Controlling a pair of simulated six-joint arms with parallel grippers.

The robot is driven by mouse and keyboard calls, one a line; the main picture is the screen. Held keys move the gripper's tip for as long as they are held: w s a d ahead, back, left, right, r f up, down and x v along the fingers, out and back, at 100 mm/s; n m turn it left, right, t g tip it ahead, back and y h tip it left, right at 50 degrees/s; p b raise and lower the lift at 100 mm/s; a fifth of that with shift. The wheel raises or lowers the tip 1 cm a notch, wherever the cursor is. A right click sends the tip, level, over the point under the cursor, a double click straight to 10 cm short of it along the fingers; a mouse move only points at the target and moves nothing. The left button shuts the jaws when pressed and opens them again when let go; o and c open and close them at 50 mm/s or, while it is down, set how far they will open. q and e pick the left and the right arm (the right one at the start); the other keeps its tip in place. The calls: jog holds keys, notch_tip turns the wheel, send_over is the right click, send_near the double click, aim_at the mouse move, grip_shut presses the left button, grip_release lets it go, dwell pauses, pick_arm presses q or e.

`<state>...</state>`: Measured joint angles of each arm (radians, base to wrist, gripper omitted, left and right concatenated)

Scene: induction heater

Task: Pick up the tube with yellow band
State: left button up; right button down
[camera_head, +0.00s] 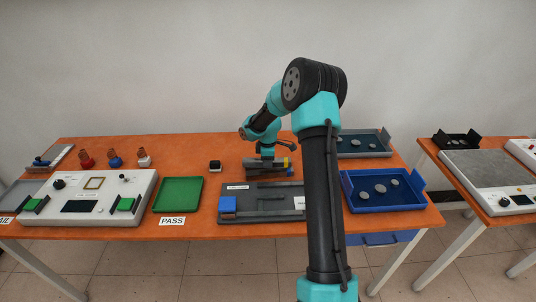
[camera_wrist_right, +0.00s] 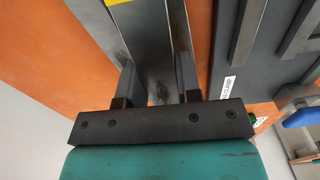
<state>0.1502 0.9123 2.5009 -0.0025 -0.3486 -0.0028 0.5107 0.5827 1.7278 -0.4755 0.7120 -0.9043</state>
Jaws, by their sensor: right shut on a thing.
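The grey metal tube with a yellow band lies by the back of the dark fixture plate (camera_head: 265,203) in the head view, its band (camera_head: 286,162) at the right end. In the right wrist view the tube (camera_wrist_right: 148,45) runs up between the fingers, with yellow at the top edge. My right gripper (camera_head: 266,158) reaches down onto it from above; in the wrist view its two fingers (camera_wrist_right: 155,85) are shut on the tube. I cannot tell whether the tube is clear of its support. My left gripper is not in view.
A green tray (camera_head: 179,194) and a white control box (camera_head: 90,197) stand to the left. A blue tray (camera_head: 385,189) with metal discs stands right, a grey-blue tray (camera_head: 364,143) behind it. A small black block (camera_head: 215,167) sits left of the gripper.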

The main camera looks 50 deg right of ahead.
jog(key=shift+s+a+r, duration=0.15)
jog(key=shift+s+a, duration=0.7)
jog(key=shift+a, duration=0.1)
jog(key=shift+s+a+r, duration=0.1)
jog(key=shift+s+a, duration=0.7)
jog(key=shift+a, duration=0.1)
jog(key=w+a+r+m, duration=0.1)
jog(key=w+a+m, duration=0.1)
jog(key=a, duration=0.3)
jog(key=w+a+r+m, duration=0.1)
jog(key=w+a, duration=0.2)
jog(key=a, duration=0.3)
jog(key=w+a+r+m, duration=0.1)
jog(key=w+a+m, duration=0.1)
jog(key=a, duration=0.4)
jog(key=shift+w+r+m, duration=0.3)
jog(key=shift+w, duration=0.3)
jog(key=w+a+r+m, duration=0.1)
jog(key=a+r+m, duration=0.1)
jog(key=a, duration=0.7)
jog(key=w+a+r+m, duration=0.1)
jog(key=a+m, duration=0.3)
jog(key=a, duration=0.5)
jog(key=shift+a+r, duration=0.3)
jog(key=shift+r, duration=0.4)
